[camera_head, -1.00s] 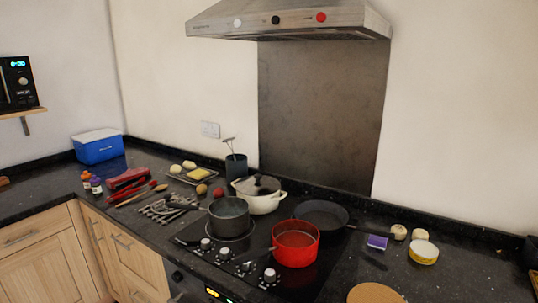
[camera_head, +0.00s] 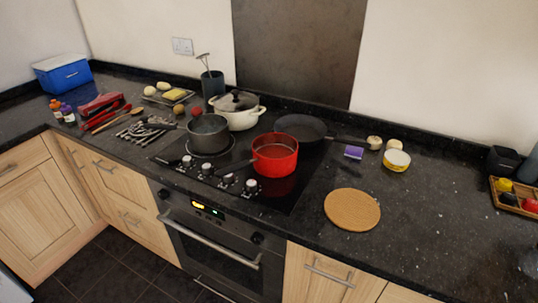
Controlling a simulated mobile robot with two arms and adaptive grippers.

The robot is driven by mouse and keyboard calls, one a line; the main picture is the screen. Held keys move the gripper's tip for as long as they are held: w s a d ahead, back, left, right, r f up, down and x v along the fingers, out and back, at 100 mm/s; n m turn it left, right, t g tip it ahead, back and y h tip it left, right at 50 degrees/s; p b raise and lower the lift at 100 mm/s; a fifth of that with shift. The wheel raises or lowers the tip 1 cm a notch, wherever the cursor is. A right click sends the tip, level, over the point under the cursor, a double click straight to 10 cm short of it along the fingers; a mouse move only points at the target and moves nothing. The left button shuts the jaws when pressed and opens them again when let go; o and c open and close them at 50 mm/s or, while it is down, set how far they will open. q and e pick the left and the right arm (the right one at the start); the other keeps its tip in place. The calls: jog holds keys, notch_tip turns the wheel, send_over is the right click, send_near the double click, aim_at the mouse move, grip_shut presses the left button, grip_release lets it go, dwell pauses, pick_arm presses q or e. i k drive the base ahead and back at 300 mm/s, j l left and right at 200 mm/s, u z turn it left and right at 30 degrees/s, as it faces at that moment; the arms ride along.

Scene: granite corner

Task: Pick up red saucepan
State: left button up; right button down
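The red saucepan (camera_head: 275,156) stands upright at the front right of the black hob (camera_head: 298,188). It looks empty inside. Its handle points to the left, over the hob knobs, and is partly hard to make out. A grey saucepan (camera_head: 208,133) stands just left of it, and a black frying pan (camera_head: 300,127) sits behind it to the right. Neither of my grippers shows in the head view.
A round cork mat (camera_head: 352,209) lies on the worktop right of the hob. A white casserole with a lid (camera_head: 238,110) stands behind the pans. A purple sponge (camera_head: 353,152) and a yellow-white tin (camera_head: 396,160) lie to the right. The front right worktop is mostly clear.

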aim_at(275, 155)
jog(key=i+j, duration=0.55)
jog(key=i, duration=0.25)
jog(key=j+u, duration=0.05)
